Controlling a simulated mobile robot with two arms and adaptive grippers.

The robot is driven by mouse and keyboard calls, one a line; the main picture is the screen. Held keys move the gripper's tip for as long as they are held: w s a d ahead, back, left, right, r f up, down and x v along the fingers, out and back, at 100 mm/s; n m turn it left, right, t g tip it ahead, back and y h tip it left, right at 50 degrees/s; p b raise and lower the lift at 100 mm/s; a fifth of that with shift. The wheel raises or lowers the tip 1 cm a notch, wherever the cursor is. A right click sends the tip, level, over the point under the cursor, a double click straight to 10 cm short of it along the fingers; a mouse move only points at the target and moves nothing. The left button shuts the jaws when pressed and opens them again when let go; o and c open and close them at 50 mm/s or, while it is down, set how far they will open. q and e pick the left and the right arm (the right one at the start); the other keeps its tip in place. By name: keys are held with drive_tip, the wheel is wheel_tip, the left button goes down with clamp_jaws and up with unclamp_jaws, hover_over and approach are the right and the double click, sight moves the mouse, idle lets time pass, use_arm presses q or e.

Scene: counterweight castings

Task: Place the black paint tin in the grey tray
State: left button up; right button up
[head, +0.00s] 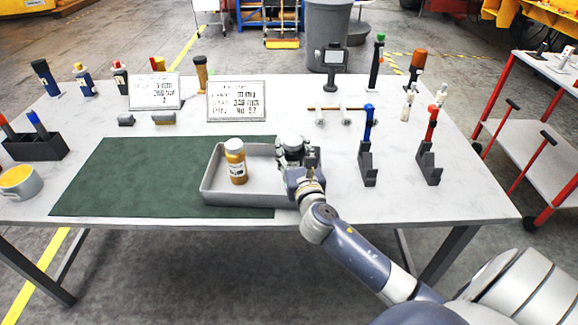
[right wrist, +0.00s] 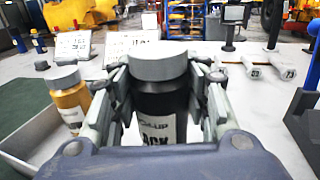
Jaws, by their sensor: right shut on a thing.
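The black paint tin (right wrist: 163,105), with a grey lid and a white label, is upright between the fingers of my right gripper (right wrist: 160,95) in the right wrist view. In the head view my right gripper (head: 292,155) is over the right part of the grey tray (head: 250,198) and hides most of the tin. I cannot tell whether the tin's base touches the tray floor. The tray also shows in the right wrist view (right wrist: 30,165). My left gripper is not in view.
A yellow-brown paint bottle (head: 236,165) stands in the tray, left of my gripper. The tray overlaps a dark green mat (head: 130,175). Grey stands with a blue tool (head: 367,165) and a red tool (head: 428,165) are to the right. Two sign plates (head: 236,102) stand behind.

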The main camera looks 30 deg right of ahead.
sight(292, 162)
drive_tip(key=shift+f+b, duration=0.45)
drive_tip(key=shift+f, duration=1.45)
drive_tip(key=shift+f, duration=0.15)
drive_tip(key=o, duration=1.4)
drive_tip(key=shift+c, duration=0.2)
drive_tip(key=b+v, duration=0.1)
drive_tip(key=v, duration=1.1)
drive_tip(key=shift+b, duration=0.35)
drive_tip(key=shift+s, duration=0.1)
